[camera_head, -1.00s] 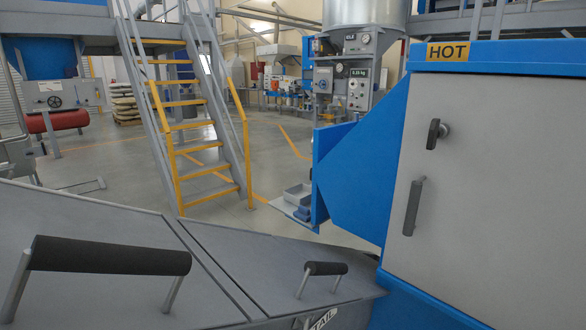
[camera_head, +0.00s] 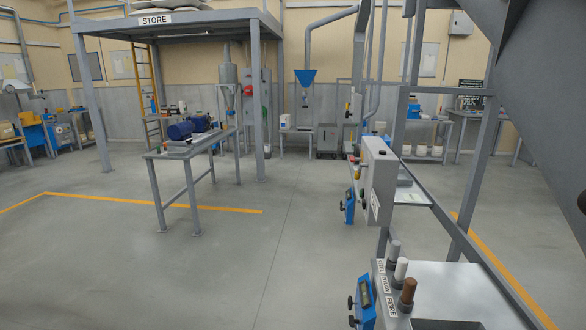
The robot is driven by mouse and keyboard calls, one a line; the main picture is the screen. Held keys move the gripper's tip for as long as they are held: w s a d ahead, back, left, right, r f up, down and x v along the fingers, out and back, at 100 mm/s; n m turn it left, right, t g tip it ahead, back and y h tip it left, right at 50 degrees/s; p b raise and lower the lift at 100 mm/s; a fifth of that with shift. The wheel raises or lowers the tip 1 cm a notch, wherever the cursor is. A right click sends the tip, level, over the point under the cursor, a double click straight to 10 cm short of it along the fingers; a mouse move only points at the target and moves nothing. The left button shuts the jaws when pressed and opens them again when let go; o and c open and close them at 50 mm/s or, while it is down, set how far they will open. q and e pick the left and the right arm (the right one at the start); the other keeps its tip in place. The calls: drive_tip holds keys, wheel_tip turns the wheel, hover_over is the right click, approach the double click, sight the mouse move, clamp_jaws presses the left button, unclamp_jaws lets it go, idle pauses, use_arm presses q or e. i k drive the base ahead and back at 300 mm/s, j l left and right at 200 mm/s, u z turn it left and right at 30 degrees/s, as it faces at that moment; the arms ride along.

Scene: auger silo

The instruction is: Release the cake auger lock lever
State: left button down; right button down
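I cannot pick out a cake auger lock lever for sure. Neither of my grippers is in view.
A steel table (camera_head: 183,145) with blue motors stands left of centre. A mezzanine marked STORE (camera_head: 155,19) is behind it. Grey frame posts and a sloped dark panel (camera_head: 545,90) crowd the right. The floor (camera_head: 200,265) at centre left is clear.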

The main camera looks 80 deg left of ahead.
sight(357, 175)
drive_tip(key=u, duration=2.25)
